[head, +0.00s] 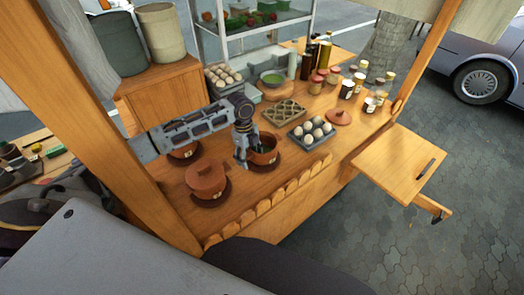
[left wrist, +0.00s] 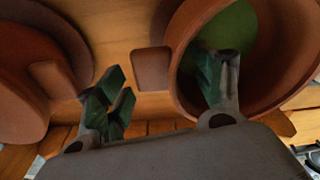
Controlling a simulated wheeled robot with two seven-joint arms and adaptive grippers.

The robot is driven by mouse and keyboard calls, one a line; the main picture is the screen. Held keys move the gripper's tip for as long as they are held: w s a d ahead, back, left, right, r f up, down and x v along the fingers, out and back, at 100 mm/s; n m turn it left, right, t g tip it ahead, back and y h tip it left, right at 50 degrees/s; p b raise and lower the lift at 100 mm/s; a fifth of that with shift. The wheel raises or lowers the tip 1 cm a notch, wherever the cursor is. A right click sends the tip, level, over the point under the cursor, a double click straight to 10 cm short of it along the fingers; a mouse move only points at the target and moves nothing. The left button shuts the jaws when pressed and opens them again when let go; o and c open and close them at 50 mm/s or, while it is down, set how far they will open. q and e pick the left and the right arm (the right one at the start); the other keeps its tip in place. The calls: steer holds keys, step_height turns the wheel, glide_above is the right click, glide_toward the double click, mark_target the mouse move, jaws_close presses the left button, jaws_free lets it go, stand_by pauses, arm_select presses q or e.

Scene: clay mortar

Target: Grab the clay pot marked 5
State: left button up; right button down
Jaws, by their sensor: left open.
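An open clay pot (head: 266,158) with dark green contents stands on the wooden counter. My left gripper (head: 242,163) is at its left side, open. In the left wrist view the open pot (left wrist: 182,98) shows a square side handle (left wrist: 152,68). The gripper's (left wrist: 162,95) right finger reaches over the pot's opening and its left finger is outside, with the handle between them, not clamped. A lidded clay pot (head: 205,180) stands to the left, and another pot (head: 184,152) is partly hidden behind my arm. Small pale marks on the pots are too small to read.
A clay lid (head: 340,117), an egg tray (head: 312,131) and a wooden grid box (head: 284,112) lie right of the open pot. Jars (head: 347,88) stand farther back. Scalloped wood (head: 265,208) edges the counter front. The lidded pot is close to the gripper's left.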

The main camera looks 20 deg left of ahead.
arm_select(q)
steer(key=shift+f, duration=0.2)
stand_by(0.3)
steer(key=shift+r, duration=0.1)
jaws_close()
